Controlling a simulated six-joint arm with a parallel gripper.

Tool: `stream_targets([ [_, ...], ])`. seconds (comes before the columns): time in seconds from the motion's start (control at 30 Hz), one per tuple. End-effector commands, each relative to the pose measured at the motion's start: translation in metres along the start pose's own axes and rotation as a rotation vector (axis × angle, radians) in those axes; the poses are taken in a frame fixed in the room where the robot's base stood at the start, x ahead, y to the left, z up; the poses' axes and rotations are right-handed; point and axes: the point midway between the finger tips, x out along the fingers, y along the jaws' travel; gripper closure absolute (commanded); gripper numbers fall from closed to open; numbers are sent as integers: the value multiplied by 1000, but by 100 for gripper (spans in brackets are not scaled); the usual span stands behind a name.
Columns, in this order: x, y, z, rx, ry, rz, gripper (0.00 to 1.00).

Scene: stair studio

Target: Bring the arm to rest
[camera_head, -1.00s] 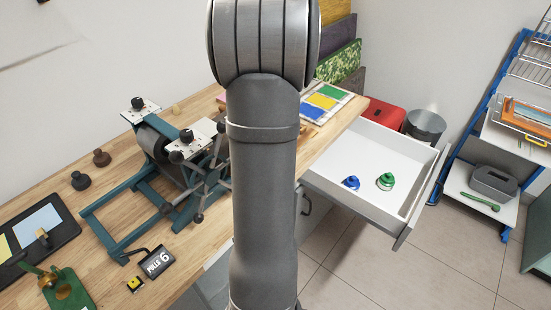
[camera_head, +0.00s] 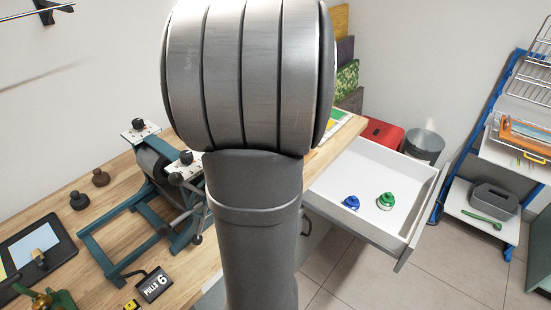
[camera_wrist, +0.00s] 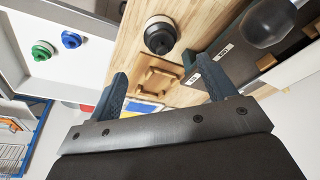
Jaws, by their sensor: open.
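My arm, thick and grey, fills the middle of the head view and hides part of the bench behind it. My gripper (camera_wrist: 156,66) shows in the wrist view as two dark blue fingers set wide apart, with nothing held between them. Beyond the fingers lie the wooden bench top (camera_wrist: 205,22), a small wooden piece (camera_wrist: 157,80) and a round black knob-like thing (camera_wrist: 160,36). They appear apart from the fingers. In the head view I cannot make out my gripper.
A teal press (camera_head: 125,232) and a "PULLS 6" sign (camera_head: 154,284) stand on the bench. A blue-framed rack (camera_head: 462,150) stands farther right. Floor before it is clear.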

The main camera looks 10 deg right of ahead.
Motion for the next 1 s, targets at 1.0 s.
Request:
stream_targets([
  [1.0, 120, 0, 0, 0, -1, 0, 24],
])
